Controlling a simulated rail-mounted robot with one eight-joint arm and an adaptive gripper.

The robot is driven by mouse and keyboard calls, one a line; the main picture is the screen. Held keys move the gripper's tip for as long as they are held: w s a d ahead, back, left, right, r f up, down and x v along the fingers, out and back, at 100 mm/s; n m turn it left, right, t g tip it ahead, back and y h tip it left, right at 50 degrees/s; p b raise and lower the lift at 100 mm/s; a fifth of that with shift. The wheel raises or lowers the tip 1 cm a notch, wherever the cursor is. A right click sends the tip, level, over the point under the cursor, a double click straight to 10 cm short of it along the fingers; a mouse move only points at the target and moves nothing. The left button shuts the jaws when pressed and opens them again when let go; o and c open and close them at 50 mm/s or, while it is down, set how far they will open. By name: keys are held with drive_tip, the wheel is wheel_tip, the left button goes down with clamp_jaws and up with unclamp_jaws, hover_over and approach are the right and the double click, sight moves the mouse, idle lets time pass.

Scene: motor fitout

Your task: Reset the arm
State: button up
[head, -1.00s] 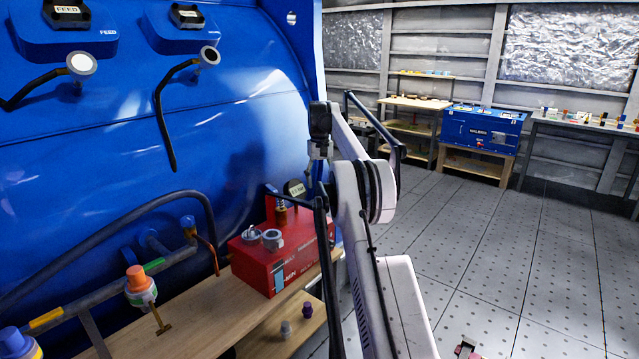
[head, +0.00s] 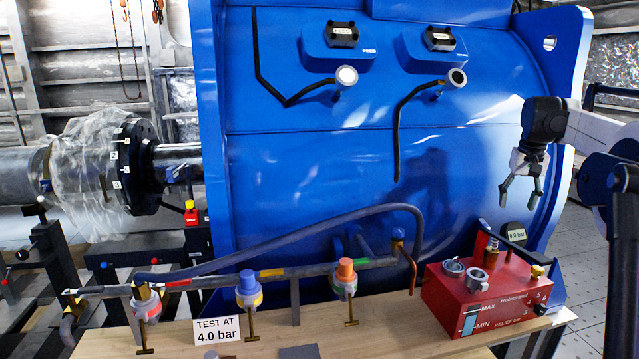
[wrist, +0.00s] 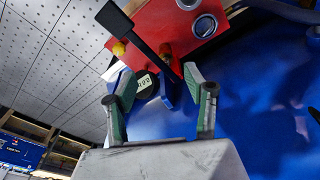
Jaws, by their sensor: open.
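My gripper (head: 521,193) hangs at the right of the head view, fingers pointing down and apart, with nothing between them. It is in front of the blue motor housing (head: 300,190), above the red pump box (head: 490,300) and apart from it. In the wrist view the two green-padded fingers (wrist: 160,105) are spread. Beyond them are the red box (wrist: 150,25), a round gauge (wrist: 147,85) and a black lever. The gauge also shows in the head view, reading 4.0 bar (head: 516,234).
A wooden bench (head: 390,325) carries a pipe manifold with blue (head: 248,285) and orange (head: 345,270) capped valves, and a "TEST AT 4.0 bar" sign (head: 217,330). A plastic-wrapped shaft (head: 85,165) stands at the left. The floor at the right looks clear.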

drive_tip(key=s+a+r+n+t, duration=0.1)
drive_tip(key=s+a+r, duration=0.1)
drive_tip(key=s+a, duration=0.8)
drive_tip(key=s+a+r+n+t, duration=0.1)
drive_tip(key=s+a+r+t, duration=0.15)
drive_tip(key=s+a, duration=0.7)
drive_tip(key=s+a+f+t, duration=0.1)
drive_tip(key=s+a+f, duration=0.6)
drive_tip(key=s, duration=0.3)
drive_tip(key=s+a+f+n+t, duration=0.1)
drive_tip(key=s+a+f, duration=0.6)
drive_tip(key=s, duration=0.3)
drive_tip(key=shift+s+a+n+y, duration=0.3)
drive_tip(key=shift+s+a+y, duration=0.05)
drive_tip(key=shift+a+y, duration=0.1)
